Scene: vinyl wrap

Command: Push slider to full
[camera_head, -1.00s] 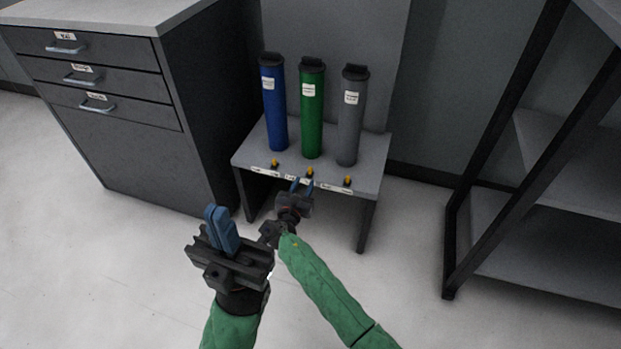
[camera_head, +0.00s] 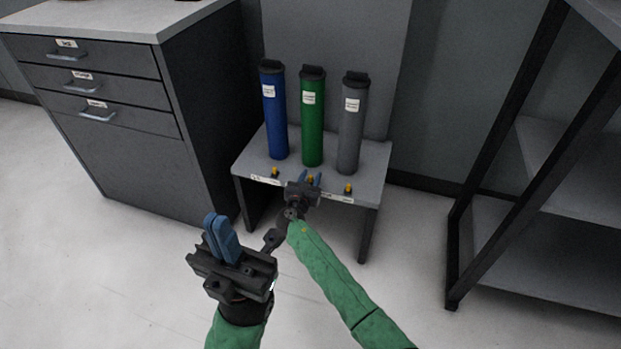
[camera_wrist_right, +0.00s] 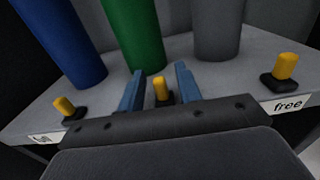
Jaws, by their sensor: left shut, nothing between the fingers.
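Three yellow slider knobs on black bases stand along the front edge of a low grey table: left knob (camera_head: 275,171), middle knob (camera_head: 310,180), right knob (camera_head: 348,188). In the right wrist view, my right gripper (camera_wrist_right: 160,82) is open, with its blue fingers on either side of the middle knob (camera_wrist_right: 161,88) and visible gaps. A label (camera_wrist_right: 43,139) near the left knob (camera_wrist_right: 64,106) is partly legible, perhaps "full". A label reading "free" (camera_wrist_right: 288,105) is below the right knob (camera_wrist_right: 285,66). My left gripper (camera_head: 221,239) is shut and empty, left of and nearer than the table.
Blue (camera_head: 274,115), green (camera_head: 312,125) and grey (camera_head: 350,130) cylinders stand upright behind the knobs. A drawer cabinet (camera_head: 120,140) stands left of the table. A dark-framed shelf (camera_head: 550,230) is at the right. Open floor lies in front.

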